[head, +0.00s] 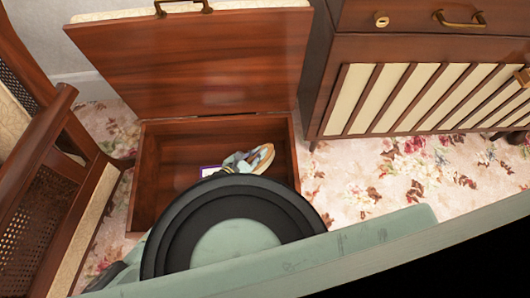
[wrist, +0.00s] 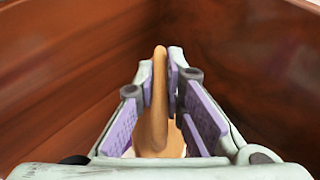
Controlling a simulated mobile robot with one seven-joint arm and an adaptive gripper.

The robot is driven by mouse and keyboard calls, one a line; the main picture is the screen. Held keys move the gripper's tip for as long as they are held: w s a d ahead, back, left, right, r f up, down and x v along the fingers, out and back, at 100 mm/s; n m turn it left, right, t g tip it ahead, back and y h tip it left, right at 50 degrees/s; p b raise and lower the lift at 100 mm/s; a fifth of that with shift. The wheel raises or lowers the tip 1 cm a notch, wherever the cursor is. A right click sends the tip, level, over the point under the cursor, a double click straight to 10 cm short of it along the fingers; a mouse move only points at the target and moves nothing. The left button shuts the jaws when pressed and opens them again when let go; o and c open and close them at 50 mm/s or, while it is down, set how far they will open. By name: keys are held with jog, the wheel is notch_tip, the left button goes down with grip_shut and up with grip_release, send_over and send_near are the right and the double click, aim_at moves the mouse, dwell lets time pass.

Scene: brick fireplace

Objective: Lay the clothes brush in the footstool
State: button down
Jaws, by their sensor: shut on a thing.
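The footstool (head: 146,175) is an open wooden box with its padded lid (head: 190,65) raised at the back; its dark red-brown inner wall (wrist: 60,85) fills much of the wrist view. My gripper (head: 240,160) is inside or just above the box opening, toward its right side. It is shut on the clothes brush (head: 263,157), a tan wooden piece that stands edge-up between the purple finger pads in the wrist view (wrist: 158,100). I cannot tell whether the brush touches the box floor. My arm hides the front of the box.
A small white, purple-edged patch (head: 211,171) shows beside my gripper; I cannot tell what it is. A cane-sided armchair (head: 45,190) stands close at left. A wooden cabinet (head: 420,85) stands at right. Flowered carpet (head: 375,170) lies open below the cabinet.

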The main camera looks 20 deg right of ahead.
jog(key=d, duration=0.1)
jog(key=w+d, duration=0.1)
jog(key=d, duration=0.1)
jog(key=shift+f, duration=1.9)
jog(key=shift+b, duration=0.3)
jog(key=shift+f, duration=0.2)
jog(key=c, duration=1.7)
grip_release()
jog(key=shift+r, duration=0.1)
jog(key=shift+r, duration=0.2)
jog(key=v, duration=1.2)
jog(key=shift+f, duration=0.1)
